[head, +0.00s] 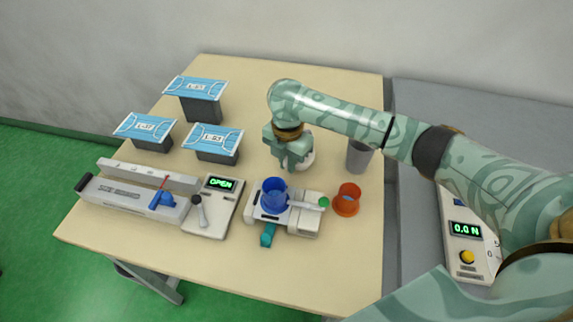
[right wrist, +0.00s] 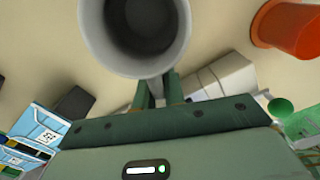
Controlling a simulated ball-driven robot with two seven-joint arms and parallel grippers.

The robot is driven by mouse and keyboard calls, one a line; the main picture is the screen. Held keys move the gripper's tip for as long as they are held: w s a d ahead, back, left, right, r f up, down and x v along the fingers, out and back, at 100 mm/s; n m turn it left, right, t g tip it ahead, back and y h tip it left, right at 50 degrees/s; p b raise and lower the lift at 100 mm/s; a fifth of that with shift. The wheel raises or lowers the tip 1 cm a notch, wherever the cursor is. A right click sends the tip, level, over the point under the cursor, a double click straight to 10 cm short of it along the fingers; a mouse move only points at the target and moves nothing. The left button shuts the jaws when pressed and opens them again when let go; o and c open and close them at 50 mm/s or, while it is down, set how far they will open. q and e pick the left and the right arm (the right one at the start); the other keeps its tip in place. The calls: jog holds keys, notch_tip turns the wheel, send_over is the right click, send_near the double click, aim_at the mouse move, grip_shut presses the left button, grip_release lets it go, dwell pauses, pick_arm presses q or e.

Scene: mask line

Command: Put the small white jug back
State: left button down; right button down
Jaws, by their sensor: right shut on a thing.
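The small white jug (head: 307,157) is at my right gripper (head: 291,158), behind the white device with the blue cup, and the gripper partly hides it in the head view. In the right wrist view the jug (right wrist: 88,35) shows its pale round rim and dark inside. The fingers of my right gripper (right wrist: 158,90) are shut on the jug's near side. It looks upright; I cannot tell whether its base touches the table. My left gripper is not in view.
The table (head: 330,265) holds a grey cup (head: 359,157), an orange cup (head: 347,199) and a white device with a blue cup (head: 273,195). A sealer reading OPEN (head: 219,184) and several blue masks on dark stands (head: 196,88) are at left. A force meter (head: 466,240) is at right.

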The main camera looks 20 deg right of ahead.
jog(key=shift+f, duration=0.1)
jog(key=c, duration=1.5)
grip_release()
jog(key=shift+f, duration=0.1)
notch_tip(320, 180, up, 12)
jog(key=p, duration=0.6)
jog(key=shift+r, duration=0.25)
